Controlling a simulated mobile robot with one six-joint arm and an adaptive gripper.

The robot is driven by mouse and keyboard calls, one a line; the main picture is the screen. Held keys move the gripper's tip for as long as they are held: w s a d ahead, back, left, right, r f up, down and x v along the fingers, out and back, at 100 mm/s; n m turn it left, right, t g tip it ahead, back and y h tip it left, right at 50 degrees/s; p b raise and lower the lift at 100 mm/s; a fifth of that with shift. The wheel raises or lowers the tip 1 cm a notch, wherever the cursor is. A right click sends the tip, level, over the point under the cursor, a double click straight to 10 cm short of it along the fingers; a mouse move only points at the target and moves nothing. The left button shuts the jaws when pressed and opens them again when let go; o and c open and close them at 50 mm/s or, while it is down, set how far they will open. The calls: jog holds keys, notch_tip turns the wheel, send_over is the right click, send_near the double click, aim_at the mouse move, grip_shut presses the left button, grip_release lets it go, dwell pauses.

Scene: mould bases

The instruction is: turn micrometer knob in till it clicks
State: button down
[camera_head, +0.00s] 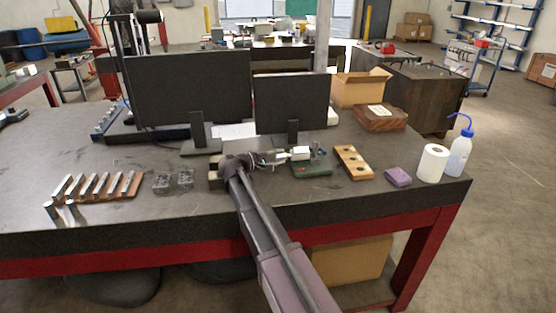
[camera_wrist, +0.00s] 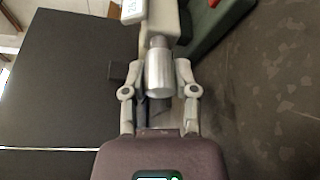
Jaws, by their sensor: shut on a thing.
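The micrometer shows in the wrist view as a pale body with a silver cylindrical knob (camera_wrist: 159,74). My gripper (camera_wrist: 160,75) is around the knob, one finger on each side, shut on it. In the head view my gripper (camera_head: 278,157) is at the micrometer's left end, beside its white body (camera_head: 300,153). The micrometer is held above a green stand base (camera_head: 311,169), which also shows at the top right of the wrist view (camera_wrist: 215,25). The knob itself is too small and too hidden by my gripper to make out in the head view.
Two dark monitors (camera_head: 190,85) (camera_head: 292,103) stand behind the micrometer. A wooden block with holes (camera_head: 353,163), a purple block (camera_head: 398,177), a paper roll (camera_head: 432,163) and a wash bottle (camera_head: 459,155) stand to the right. Steel blocks (camera_head: 172,181) lie to the left.

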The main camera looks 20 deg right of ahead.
jog(key=shift+m, duration=0.3)
jog(key=shift+c, duration=2)
grip_release()
jog(key=a+r+n+p, duration=0.1)
jog(key=a+p, duration=0.1)
jog(key=a, duration=0.2)
jog(key=s+a+r+n+p, duration=0.1)
jog(key=a, duration=0.3)
jog(key=s+a+r+n+g+y+p, duration=0.1)
jog(key=a+p, duration=0.1)
jog(key=a, duration=0.2)
jog(key=shift+s+a+r+p, duration=0.1)
jog(key=shift+a+r+p, duration=0.05)
jog(key=shift+r+p, duration=0.15)
jog(key=shift+s+a+f+n, duration=0.1)
jog(key=shift+s+a+n, duration=0.05)
jog(key=shift+a+n, duration=0.2)
jog(key=shift+d+f, duration=0.1)
